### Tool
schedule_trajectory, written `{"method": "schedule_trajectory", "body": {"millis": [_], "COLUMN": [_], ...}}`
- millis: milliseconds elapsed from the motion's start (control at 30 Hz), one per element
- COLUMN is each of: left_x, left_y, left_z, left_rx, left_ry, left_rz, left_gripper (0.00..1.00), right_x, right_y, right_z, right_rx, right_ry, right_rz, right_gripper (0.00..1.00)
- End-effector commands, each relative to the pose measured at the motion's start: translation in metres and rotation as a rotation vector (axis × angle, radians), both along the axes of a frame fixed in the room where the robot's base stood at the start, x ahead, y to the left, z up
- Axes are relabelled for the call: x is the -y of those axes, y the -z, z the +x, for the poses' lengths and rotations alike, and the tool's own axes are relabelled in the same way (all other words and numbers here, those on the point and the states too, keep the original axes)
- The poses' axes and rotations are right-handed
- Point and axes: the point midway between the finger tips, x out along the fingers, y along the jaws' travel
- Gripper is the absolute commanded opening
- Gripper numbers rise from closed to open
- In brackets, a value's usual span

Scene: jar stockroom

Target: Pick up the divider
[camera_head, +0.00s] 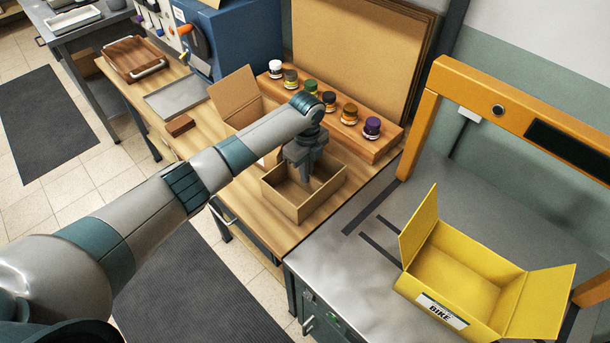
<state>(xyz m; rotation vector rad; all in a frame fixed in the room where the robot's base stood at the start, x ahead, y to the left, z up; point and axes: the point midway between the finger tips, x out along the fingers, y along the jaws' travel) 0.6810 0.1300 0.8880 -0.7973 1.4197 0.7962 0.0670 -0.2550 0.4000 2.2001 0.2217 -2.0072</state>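My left gripper (303,178) points down into a small open cardboard box (298,212) on the wooden table. Its fingertips are low inside the box walls, and I cannot tell whether they are apart or closed. I cannot make out a divider for certain; part of the box's inside is hidden by my gripper. An upright cardboard flap (235,94) stands behind my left arm, which hides what lies below it. My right gripper is not in view.
Several lidded jars, one with a purple lid (372,126), stand on a wooden riser behind the box. A yellow open bin (460,262) sits on the grey bench at right, under an orange frame (460,83). A brown block (180,125) and grey tray (178,97) lie at left.

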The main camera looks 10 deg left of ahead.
Motion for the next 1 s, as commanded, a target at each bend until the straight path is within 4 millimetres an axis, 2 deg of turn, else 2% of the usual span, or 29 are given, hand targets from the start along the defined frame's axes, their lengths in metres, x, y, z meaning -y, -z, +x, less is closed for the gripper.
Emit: {"method": "schedule_trajectory", "body": {"millis": [167, 700, 1000], "left_x": [0.01, 0.091, 0.113], "left_y": [-0.009, -0.059, -0.075], "left_z": [-0.006, -0.059, -0.075], "left_rx": [0.002, 0.002, -0.001], "left_ry": [0.003, 0.003, 0.001], "left_rz": [-0.001, -0.002, 0.001], "left_gripper": [0.0, 0.0, 0.0], "right_x": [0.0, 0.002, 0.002], "right_y": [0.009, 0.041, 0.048], "right_z": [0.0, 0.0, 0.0], "right_rx": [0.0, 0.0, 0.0], "right_ry": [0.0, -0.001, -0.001], "right_rz": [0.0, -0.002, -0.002], "right_gripper": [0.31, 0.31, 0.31]}}
